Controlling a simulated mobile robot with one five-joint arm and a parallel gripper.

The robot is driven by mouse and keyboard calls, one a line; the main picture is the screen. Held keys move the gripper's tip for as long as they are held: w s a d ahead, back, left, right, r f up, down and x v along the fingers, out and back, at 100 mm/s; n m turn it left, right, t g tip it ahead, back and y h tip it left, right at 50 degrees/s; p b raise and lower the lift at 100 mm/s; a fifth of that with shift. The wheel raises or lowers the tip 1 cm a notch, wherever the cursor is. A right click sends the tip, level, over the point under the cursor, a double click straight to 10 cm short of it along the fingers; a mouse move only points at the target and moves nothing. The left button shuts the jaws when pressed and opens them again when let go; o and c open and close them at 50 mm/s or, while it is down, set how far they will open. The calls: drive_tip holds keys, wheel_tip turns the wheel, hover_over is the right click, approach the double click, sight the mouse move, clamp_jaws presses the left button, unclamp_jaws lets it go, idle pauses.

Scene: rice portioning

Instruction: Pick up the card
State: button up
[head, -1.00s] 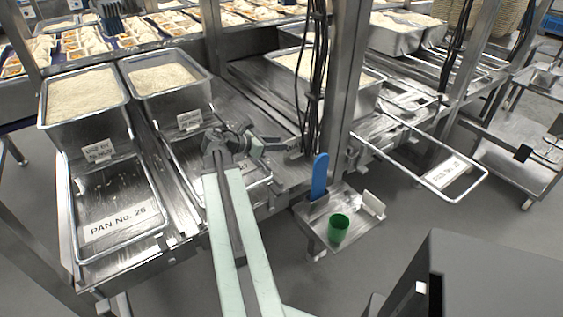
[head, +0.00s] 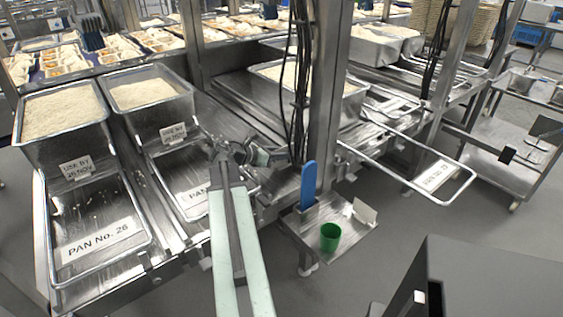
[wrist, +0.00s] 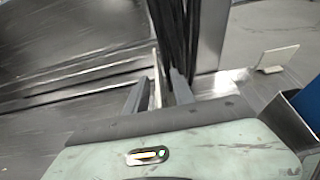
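A small plain white card (head: 364,212) stands tilted on the right part of a small metal shelf (head: 336,243), by the post. In the wrist view the card (wrist: 277,58) is at the upper right, well to the side of the fingers. My gripper (head: 289,157) is left of the card and higher in the head view, near the black cables. Printed cards reading "USE BY" (head: 76,168) (head: 173,133) are on the rice pans.
A blue-handled tool (head: 308,186) stands in a holder on the shelf, left of the card, and a green cup (head: 330,237) is in front. Black cables (head: 299,90) hang along the steel post (head: 325,110) close to my gripper. A metal frame (head: 405,178) juts out at right.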

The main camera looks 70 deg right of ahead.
clamp_jaws()
